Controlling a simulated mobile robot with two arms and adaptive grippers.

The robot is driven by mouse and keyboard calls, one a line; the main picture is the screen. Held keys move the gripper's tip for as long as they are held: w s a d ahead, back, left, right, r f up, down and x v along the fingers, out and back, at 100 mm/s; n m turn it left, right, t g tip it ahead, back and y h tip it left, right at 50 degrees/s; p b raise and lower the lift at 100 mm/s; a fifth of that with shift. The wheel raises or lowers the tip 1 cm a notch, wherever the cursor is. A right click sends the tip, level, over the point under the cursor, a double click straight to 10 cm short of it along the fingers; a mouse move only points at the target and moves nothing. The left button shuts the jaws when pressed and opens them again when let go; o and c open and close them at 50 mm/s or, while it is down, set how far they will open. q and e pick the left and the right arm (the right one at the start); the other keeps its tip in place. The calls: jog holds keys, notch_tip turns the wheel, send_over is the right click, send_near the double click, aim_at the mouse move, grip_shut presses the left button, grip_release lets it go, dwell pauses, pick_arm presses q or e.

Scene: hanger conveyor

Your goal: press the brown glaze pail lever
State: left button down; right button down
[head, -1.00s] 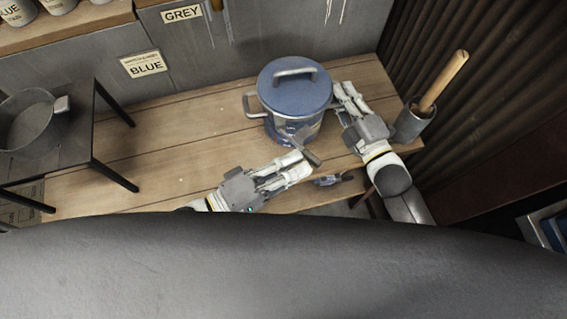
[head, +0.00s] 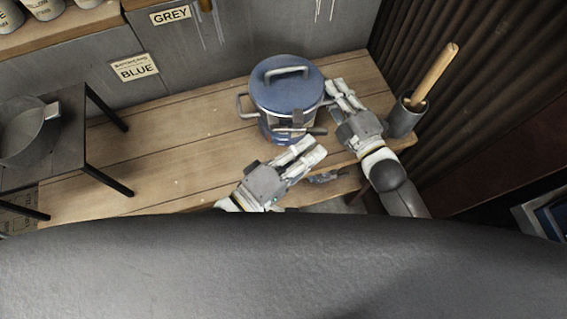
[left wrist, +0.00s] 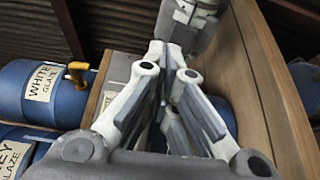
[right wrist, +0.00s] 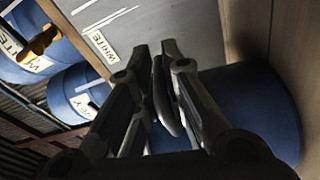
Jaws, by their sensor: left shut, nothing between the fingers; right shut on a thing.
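A blue lidded pail (head: 287,88) stands on the wooden bench; no label naming its glaze is readable. A metal lever (head: 316,131) with a dark bracket lies nearly level across its lower front. My left gripper (head: 312,146) is shut and empty just below and in front of the lever; I cannot tell whether it touches. It also shows in the left wrist view (left wrist: 168,60). My right gripper (head: 335,88) is at the pail's right side. In the right wrist view my right gripper (right wrist: 166,60) is shut on the dark side handle (right wrist: 170,105), beside the blue pail wall (right wrist: 262,110).
A grey pot (head: 25,130) sits on a dark metal stand (head: 70,150) at left. A grey cup (head: 404,118) with a wooden-handled tool stands right of my right gripper. The bench (head: 180,150) is clear left of the pail. Blue drums (left wrist: 42,92) show in the left wrist view.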

jog(key=shift+r, duration=0.15)
pick_arm(q)
jog(key=s, duration=1.4)
jog(key=shift+d, duration=0.25)
jog(key=shift+r, duration=0.1)
